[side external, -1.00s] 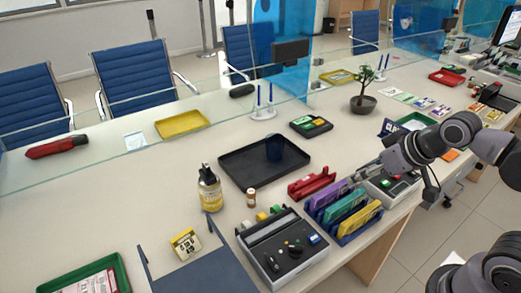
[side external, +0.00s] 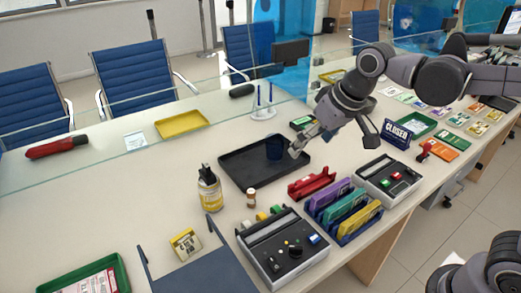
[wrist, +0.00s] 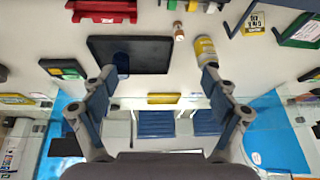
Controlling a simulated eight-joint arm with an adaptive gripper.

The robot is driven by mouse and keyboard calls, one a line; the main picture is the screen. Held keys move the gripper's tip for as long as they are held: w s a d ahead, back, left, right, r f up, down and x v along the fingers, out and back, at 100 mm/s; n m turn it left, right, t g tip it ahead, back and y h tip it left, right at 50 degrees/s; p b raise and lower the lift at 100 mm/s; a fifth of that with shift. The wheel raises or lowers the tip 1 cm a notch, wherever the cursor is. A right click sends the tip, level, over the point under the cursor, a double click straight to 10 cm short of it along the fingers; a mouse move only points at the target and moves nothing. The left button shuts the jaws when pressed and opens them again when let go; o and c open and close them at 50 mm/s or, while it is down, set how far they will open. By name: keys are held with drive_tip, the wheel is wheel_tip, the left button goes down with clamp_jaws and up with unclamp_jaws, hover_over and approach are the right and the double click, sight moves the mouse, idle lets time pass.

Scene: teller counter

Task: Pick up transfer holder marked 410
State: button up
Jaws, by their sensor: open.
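No marking 410 is readable in any view, so I cannot tell which thing is the holder so marked. Purple, green and yellow upright holders (side external: 345,205) stand in a blue rack at the counter's front edge. A red holder (side external: 311,184) stands just left of the rack, and it also shows at the top of the wrist view (wrist: 103,10). My gripper (side external: 297,146) is open and empty above the right side of the black tray, behind the rack. In the wrist view its two fingers (wrist: 160,76) are spread wide with nothing between them.
The black tray (side external: 240,177) holds a dark blue cup (side external: 274,148). Grey boxes (side external: 300,262) flank the rack. A glass screen (side external: 60,140) runs behind.

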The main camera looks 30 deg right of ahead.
drive_tip(key=w+a+g, duration=0.2)
drive_tip(key=w+a, duration=0.5)
drive_tip(key=a, duration=0.2)
drive_tip(key=n+g+h, duration=0.1)
drive_tip(key=n+g, duration=0.1)
drive_tip(key=g, duration=0.1)
hover_over(183, 238)
wheel_tip(183, 238, down, 15)
drive_tip(key=shift+w+a+r, duration=0.1)
drive_tip(key=shift+w+r, duration=0.05)
drive_tip(key=shift+r, duration=0.05)
wheel_tip(183, 238, down, 5)
drive_tip(key=shift+r, duration=0.1)
drive_tip(key=shift+s+f, duration=0.2)
drive_tip(key=shift+f, duration=2.5)
drive_tip(key=c, duration=1.2)
